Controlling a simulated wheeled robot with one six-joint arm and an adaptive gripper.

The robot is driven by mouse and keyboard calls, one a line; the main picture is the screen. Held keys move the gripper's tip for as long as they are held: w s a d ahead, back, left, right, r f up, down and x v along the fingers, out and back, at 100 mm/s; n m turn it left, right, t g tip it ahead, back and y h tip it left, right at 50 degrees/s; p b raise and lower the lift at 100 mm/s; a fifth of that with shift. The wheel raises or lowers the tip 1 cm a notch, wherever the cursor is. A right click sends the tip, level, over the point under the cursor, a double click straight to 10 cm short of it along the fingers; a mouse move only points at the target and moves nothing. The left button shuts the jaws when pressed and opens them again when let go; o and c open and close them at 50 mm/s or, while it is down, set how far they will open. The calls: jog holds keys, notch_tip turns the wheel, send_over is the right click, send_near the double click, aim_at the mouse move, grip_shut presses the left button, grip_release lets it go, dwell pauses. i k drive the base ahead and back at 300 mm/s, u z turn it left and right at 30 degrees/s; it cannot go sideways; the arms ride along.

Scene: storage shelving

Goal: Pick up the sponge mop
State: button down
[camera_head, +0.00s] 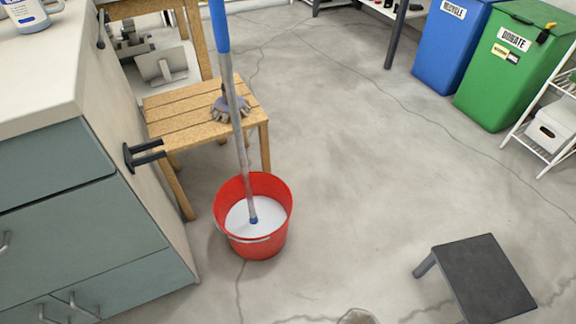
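A mop with a long pole (238,125), blue at the top and grey below, stands slightly tilted in a red bucket (232,248). Its upper end runs out of the top of the picture. A small blue piece shows at the pole's foot, where it meets the white contents of the bucket. The mop head is hidden or cannot be made out there. My gripper is not in view.
A wooden stool (180,105) with grey gloves (222,112) stands behind the bucket. A cabinet (80,235) with black brackets (143,157) is at left. A dark step stool (485,278) is at lower right. Blue (445,50) and green (495,85) bins stand at upper right. The middle floor is clear.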

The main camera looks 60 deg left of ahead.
aim_at(217, 8)
jog(key=u, duration=2.65)
